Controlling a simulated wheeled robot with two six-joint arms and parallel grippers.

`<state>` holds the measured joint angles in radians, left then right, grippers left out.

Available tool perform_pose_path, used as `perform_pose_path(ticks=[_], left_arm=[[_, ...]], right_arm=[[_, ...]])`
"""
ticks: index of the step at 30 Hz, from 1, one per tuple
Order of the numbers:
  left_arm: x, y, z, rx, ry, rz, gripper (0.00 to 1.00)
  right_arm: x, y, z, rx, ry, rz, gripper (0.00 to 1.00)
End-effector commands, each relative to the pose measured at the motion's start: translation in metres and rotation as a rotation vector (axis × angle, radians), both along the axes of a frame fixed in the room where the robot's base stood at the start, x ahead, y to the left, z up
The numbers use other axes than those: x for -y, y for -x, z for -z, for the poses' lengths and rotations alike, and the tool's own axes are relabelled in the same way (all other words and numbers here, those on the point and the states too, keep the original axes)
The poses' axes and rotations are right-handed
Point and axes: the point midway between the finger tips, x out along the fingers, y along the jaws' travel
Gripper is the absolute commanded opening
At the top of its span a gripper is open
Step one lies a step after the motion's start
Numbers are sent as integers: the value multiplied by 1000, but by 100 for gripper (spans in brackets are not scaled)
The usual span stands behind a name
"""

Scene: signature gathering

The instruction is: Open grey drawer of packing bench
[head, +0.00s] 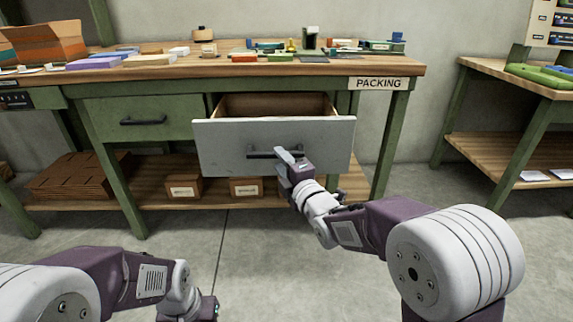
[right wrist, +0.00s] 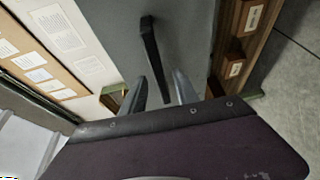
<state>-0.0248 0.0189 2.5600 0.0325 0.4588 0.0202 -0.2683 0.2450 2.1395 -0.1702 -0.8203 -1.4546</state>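The grey drawer (head: 222,146) of the packing bench (head: 403,69) is pulled well out, and its wooden interior shows above the front. Its dark bar handle (head: 262,155) is on the front panel. My right gripper (head: 290,158) is at the right part of the handle. In the right wrist view, the handle (right wrist: 150,48) runs between the two fingers of the right gripper (right wrist: 161,82), with gaps on both sides, so they look open around it. My left gripper (head: 210,308) is low in the head view, away from the bench; its fingers are unclear.
A green drawer (head: 130,118) left of the grey one is shut. Small boxes (head: 184,188) and flat cardboard (head: 75,175) lie on the lower shelf. Several items cover the benchtop. Another table (head: 500,150) stands at the right. The floor (head: 250,260) in front is clear.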

Motion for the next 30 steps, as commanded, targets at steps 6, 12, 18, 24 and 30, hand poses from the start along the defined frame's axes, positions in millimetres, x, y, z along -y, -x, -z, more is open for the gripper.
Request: perform_pose_path(ticks=[6, 12, 18, 24, 30], left_arm=[[0, 0, -16, 0, 0, 0, 36], [0, 0, -17, 0, 0, 0, 36], [0, 0, -17, 0, 0, 0, 36], [0, 0, -64, 0, 0, 0, 36], [0, 0, -105, 0, 0, 0, 36]], right_arm=[[16, 36, -3, -1, 0, 1, 36], [20, 48, 0, 0, 0, 0, 36], [20, 47, 0, 0, 0, 0, 36], [57, 42, -55, 13, -6, 80, 36], [139, 82, 24, -586, -293, 392, 36]])
